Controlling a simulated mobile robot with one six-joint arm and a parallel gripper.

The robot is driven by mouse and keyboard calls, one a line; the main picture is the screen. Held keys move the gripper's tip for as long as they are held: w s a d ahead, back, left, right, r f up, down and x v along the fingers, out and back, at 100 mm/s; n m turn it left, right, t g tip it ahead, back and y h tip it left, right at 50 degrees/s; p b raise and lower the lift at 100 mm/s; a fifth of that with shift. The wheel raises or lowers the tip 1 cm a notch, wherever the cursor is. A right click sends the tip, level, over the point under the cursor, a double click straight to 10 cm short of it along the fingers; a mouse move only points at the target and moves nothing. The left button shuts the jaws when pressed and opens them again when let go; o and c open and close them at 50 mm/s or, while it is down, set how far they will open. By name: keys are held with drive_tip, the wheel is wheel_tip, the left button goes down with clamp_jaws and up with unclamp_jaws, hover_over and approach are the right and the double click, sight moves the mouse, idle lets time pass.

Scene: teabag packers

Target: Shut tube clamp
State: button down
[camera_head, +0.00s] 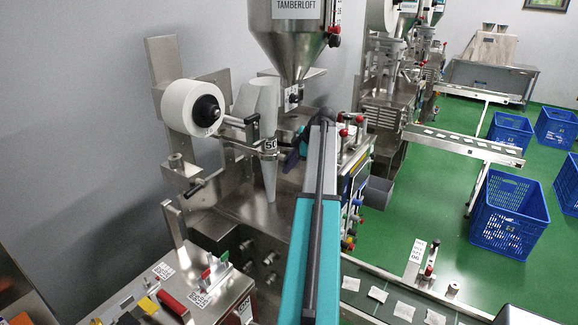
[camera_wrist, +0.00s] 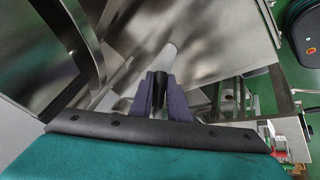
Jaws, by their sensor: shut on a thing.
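The tube clamp (camera_head: 266,153) is a metal band around the grey forming tube (camera_head: 269,180), below the hopper, with a "50" label on it. My gripper (camera_head: 290,160) is just right of the clamp, its purple fingers partly hidden by my arm. In the wrist view, my gripper (camera_wrist: 160,80) is shut on a short dark handle (camera_wrist: 159,92) standing between its fingers, which I take to be the clamp's handle. A pale tube shows just beyond it. Whether the clamp is latched cannot be seen.
The steel hopper (camera_head: 293,45) hangs close above my gripper. A white film roll (camera_head: 190,107) is to the left. Switches with red and green handles (camera_head: 213,270) are at lower left. A conveyor with teabags (camera_head: 376,294) runs at lower right. Blue crates (camera_head: 508,212) stand on the green floor.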

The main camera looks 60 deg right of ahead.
drive_tip(key=y, duration=0.1)
drive_tip(key=m+y+b, duration=0.1)
drive_tip(key=y, duration=0.1)
drive_tip(key=shift+a+f, duration=0.35)
drive_tip(key=shift+a, duration=0.05)
drive_tip(key=shift+a+m+y, duration=0.3)
drive_tip(key=shift+a+y, duration=0.2)
drive_tip(key=shift+y, duration=0.4)
drive_tip(key=shift+a+f+b, duration=0.1)
drive_tip(key=shift+b, duration=0.2)
drive_tip(key=c, duration=1.7)
unclamp_jaws()
